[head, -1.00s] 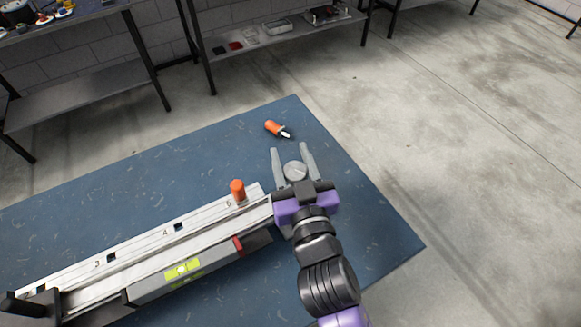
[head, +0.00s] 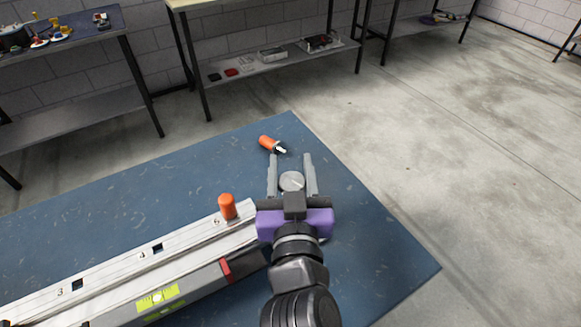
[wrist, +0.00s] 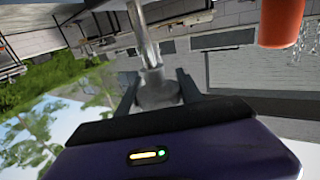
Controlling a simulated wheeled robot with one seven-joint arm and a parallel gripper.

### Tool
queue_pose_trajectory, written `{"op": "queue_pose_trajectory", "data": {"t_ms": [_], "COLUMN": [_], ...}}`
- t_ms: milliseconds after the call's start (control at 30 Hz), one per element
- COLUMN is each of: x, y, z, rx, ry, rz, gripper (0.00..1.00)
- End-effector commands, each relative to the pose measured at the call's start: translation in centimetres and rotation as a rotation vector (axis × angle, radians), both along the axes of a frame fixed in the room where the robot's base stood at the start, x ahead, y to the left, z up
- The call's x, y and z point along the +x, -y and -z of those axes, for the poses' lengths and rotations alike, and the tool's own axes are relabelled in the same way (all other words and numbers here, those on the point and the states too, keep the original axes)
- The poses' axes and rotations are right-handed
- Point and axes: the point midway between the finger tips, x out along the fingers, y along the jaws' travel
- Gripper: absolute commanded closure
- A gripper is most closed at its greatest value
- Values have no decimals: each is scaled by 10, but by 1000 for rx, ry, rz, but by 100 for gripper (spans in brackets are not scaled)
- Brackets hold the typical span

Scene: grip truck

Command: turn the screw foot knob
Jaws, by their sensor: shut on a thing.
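The screw foot knob (head: 291,181) shows in the head view as a round grey metal disc, just past the right end of the long silver rail (head: 185,248). My gripper (head: 291,160) has one grey finger on each side of the disc and is shut on it. In the wrist view my dark fingers (wrist: 157,80) flank the grey knob (wrist: 158,92), and a metal rod (wrist: 145,38) runs up from it. The finger contact itself is hard to make out.
An orange knob (head: 228,207) stands on the rail, and it shows in the wrist view (wrist: 281,22). Shelving (head: 270,62) stands behind, with open concrete floor (head: 430,150) at right.

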Motion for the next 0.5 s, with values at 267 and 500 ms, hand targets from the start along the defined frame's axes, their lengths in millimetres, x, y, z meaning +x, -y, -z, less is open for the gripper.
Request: {"op": "queue_pose_trajectory", "data": {"t_ms": [267, 500], "x": [-1, -6], "y": [-1, 0], "z": [0, 1], "rx": [0, -1], "ry": [0, -1], "rz": [-3, -3], "gripper": [35, 35]}}
